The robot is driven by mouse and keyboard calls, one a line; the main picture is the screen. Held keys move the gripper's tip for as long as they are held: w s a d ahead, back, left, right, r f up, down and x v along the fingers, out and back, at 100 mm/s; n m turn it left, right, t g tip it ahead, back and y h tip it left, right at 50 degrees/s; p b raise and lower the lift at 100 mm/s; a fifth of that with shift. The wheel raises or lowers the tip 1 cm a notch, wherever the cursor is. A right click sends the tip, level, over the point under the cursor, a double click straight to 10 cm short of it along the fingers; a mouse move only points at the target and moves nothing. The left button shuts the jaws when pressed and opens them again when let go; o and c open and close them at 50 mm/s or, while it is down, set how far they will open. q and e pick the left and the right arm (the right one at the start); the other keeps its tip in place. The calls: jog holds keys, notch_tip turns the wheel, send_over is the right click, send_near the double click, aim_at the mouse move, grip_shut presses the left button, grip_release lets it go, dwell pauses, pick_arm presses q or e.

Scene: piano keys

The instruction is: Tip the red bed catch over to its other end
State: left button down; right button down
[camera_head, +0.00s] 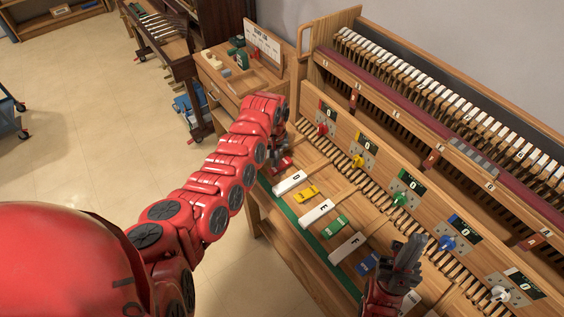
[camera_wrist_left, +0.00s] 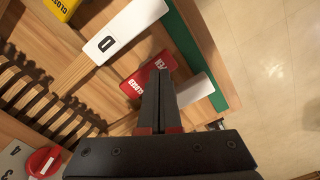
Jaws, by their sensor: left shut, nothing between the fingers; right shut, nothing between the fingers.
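The red bed catch (camera_head: 283,163) lies on the wooden bed at its far left end, partly hidden by my left gripper (camera_head: 275,156) in the head view. In the left wrist view the red catch (camera_wrist_left: 135,85) shows white lettering, and the shut fingers of my left gripper (camera_wrist_left: 159,76) reach over its edge. Whether the fingertips touch the catch I cannot tell. My right gripper (camera_head: 409,247) is shut and empty, pointing up over the front right of the bed, clear of the red catch.
Beside the red catch is the white D key (camera_head: 290,182), then a yellow catch (camera_head: 306,192), a green catch (camera_head: 335,226) and a blue catch (camera_head: 367,263). A red knob (camera_head: 322,129) stands behind on the panel. A green strip (camera_head: 298,229) edges the bed front.

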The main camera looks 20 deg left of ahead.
aim_at(275, 169)
pick_arm(q)
notch_tip(275, 169, up, 4)
jog(key=shift+f+p, duration=0.25)
jog(key=shift+p, duration=0.5)
notch_tip(275, 169, up, 2)
jog(key=shift+r+p, duration=0.1)
jog(key=shift+p, duration=0.25)
